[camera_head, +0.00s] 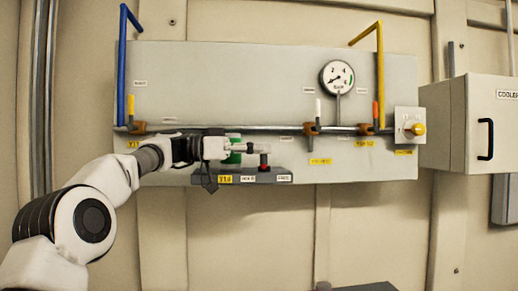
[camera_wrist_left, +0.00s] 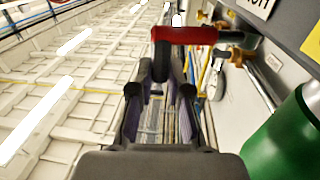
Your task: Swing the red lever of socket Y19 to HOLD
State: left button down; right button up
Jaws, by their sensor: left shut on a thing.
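The socket block (camera_head: 205,179) is a dark ledge low on the grey wall panel, with a yellow tag that seems to start with Y1 and two small white labels too small to read surely. The red lever (camera_head: 264,161) stands above the block, right of the tag. My right gripper is not in view.
A green cylinder (camera_wrist_left: 285,140) stands close beside my left gripper. A pipe (camera_head: 270,128) with orange-brown valve fittings runs just above. A gauge (camera_head: 337,76), a yellow knob (camera_head: 418,129) and a cooler box (camera_head: 480,123) are to the right. The wall below is clear.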

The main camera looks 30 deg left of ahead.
pick_arm(q)
jog(key=c, duration=1.3)
grip_release()
jog(key=shift+f, duration=0.25)
jog(key=shift+o, duration=1)
jog(key=shift+w+r, duration=0.1)
jog(key=shift+w, duration=0.1)
jog(key=v, duration=1.2)
jog(key=shift+d, duration=0.1)
